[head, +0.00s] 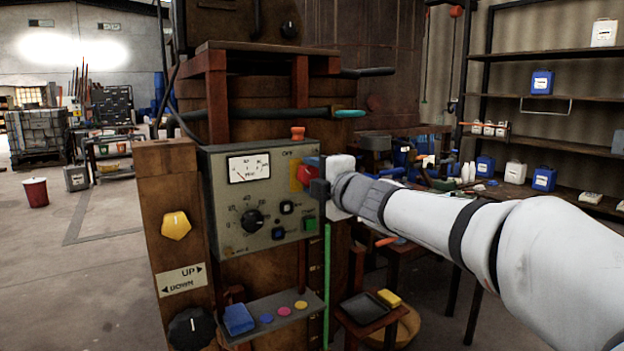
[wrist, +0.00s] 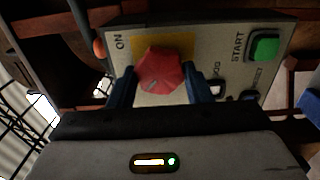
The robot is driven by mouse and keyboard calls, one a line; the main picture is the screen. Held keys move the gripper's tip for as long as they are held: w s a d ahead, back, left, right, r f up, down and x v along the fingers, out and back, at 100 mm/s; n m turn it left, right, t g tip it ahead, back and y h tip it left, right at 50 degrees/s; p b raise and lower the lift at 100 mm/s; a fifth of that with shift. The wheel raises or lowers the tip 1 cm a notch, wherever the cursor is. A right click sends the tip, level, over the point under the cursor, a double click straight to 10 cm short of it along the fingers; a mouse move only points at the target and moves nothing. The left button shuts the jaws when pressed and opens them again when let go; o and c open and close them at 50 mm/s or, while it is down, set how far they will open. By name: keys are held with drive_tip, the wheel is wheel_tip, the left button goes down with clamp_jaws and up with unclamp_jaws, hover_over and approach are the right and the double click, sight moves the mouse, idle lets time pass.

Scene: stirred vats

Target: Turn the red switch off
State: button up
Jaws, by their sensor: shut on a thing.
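The red switch (wrist: 160,71) is a faceted red knob on a yellow plate (wrist: 184,45) of the grey control panel (wrist: 215,35). The label ON shows beside the plate in the wrist view. My gripper (wrist: 161,85) has one dark finger on each side of the knob and is shut on it. In the head view the switch (head: 308,172) shows red at the panel's right side, partly hidden by my gripper (head: 320,188). The word OFF is printed above it on the panel. A pale mark is on the knob's face.
A green START button (head: 309,223) sits below the switch. The panel also has a meter (head: 249,168) and a black dial (head: 252,219). An orange knob (head: 298,133) stands on top. A shelf (head: 275,314) with a blue item is below. Open floor lies at the left.

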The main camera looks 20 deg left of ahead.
drive_tip(key=o, duration=1)
drive_tip(key=shift+d, duration=0.1)
drive_tip(key=v, duration=0.7)
drive_tip(key=shift+s+d+p, duration=0.2)
drive_tip(key=shift+d+p, duration=0.05)
drive_tip(key=shift+p, duration=0.05)
